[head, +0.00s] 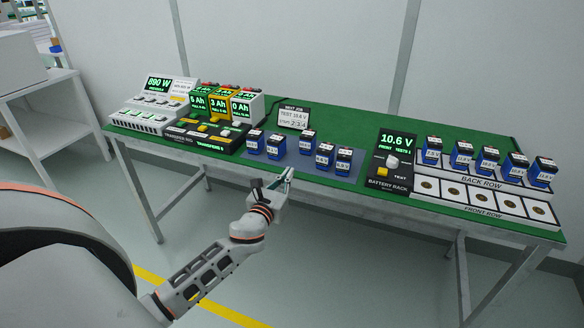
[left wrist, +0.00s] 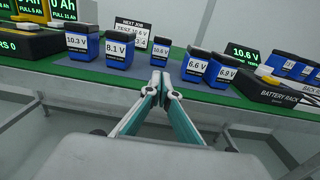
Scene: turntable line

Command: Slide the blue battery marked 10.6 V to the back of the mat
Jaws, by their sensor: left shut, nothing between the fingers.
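The blue battery marked 10.6 V (left wrist: 159,51) stands upright in the left wrist view, beyond my fingertips and set farther back than its neighbours. It is the middle battery (head: 307,143) on the dark mat (head: 291,154) in the head view. My left gripper (head: 288,174) is shut and empty at the table's front edge, in front of the mat. Its fingertips (left wrist: 160,82) point toward the 10.6 V battery, with a gap between. My right gripper is not in view.
Batteries marked 10.3 V (left wrist: 80,42) and 8.1 V (left wrist: 116,50) stand left; 6.6 V (left wrist: 195,65) and 6.9 V (left wrist: 223,73) stand right. The battery rack (head: 390,176) is farther right, the transfer unit (head: 205,137) left. A job sign (head: 294,118) stands behind the mat.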

